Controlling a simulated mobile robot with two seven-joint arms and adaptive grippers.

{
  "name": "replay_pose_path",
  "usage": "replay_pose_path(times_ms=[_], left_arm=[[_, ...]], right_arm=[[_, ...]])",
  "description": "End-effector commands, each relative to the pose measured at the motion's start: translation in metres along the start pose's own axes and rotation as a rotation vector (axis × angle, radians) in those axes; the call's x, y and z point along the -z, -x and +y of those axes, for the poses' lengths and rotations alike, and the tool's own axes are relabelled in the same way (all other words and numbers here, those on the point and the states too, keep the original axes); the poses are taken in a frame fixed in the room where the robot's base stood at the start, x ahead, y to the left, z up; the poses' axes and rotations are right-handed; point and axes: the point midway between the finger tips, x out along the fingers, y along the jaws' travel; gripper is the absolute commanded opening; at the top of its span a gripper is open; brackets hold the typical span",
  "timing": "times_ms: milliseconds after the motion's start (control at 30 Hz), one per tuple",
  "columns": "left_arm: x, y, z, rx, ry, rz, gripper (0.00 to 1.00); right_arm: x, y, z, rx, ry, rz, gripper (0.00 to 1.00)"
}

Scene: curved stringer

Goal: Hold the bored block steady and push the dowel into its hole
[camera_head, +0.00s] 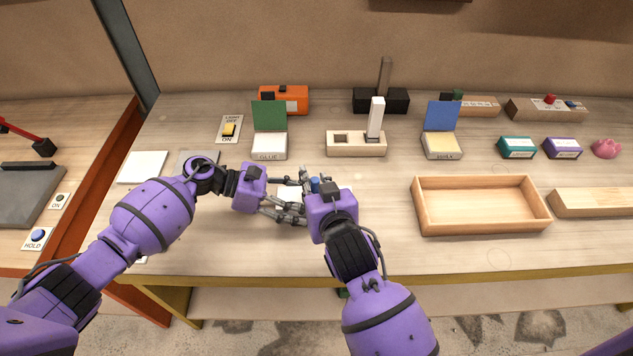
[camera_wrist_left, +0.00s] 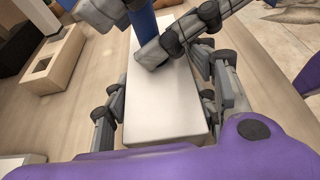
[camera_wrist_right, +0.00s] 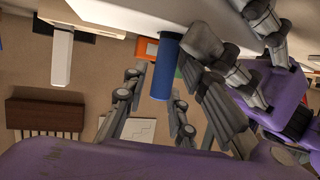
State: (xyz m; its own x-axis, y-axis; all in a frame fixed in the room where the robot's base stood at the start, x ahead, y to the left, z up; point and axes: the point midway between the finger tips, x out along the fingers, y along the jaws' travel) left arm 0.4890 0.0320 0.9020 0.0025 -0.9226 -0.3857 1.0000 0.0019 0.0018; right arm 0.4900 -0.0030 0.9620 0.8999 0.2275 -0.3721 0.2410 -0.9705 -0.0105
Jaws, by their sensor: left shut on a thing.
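The pale block (camera_head: 288,197) lies on the table, between my left gripper's fingers; it also shows in the left wrist view (camera_wrist_left: 165,105). My left gripper (camera_head: 284,196) is shut on it from both sides. The blue dowel (camera_head: 315,184) stands upright at the block's far end in the left wrist view (camera_wrist_left: 144,22). In the right wrist view the dowel (camera_wrist_right: 166,68) meets the block's face, but its hole and depth are hidden. My right gripper (camera_wrist_right: 155,98) is open, with a finger on either side of the dowel and a visible gap.
A wooden tray (camera_head: 482,229) stands to the right. Behind are a wooden holder (camera_head: 357,149) with an upright white peg (camera_head: 376,118), a green-backed glue box (camera_head: 269,145) and a blue-backed box (camera_head: 441,145). Clear table lies between my right gripper and the tray.

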Motion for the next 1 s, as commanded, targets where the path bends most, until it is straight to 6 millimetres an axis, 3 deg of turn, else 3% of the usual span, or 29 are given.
replay_pose_path(times_ms=[33, 267, 533, 767, 1000], left_arm=[[-0.002, -0.003, 0.0, 0.0, 0.003, -0.007, 0.28], [-0.002, -0.004, 0.001, -0.001, 0.004, -0.009, 0.28], [-0.003, -0.002, 0.001, -0.001, 0.002, -0.007, 0.28], [-0.002, -0.002, 0.001, -0.001, 0.002, -0.006, 0.28], [-0.003, -0.001, 0.001, -0.001, 0.001, -0.006, 0.28]], right_arm=[[-0.01, 0.0, -0.006, 0.011, -0.006, -0.021, 0.37], [-0.007, 0.001, -0.006, 0.012, -0.006, -0.023, 0.37], [0.036, 0.017, -0.005, 0.01, -0.004, -0.009, 0.37], [-0.007, 0.0, -0.003, 0.005, -0.001, -0.018, 0.37], [0.039, 0.017, -0.003, 0.006, -0.002, -0.006, 0.37]])
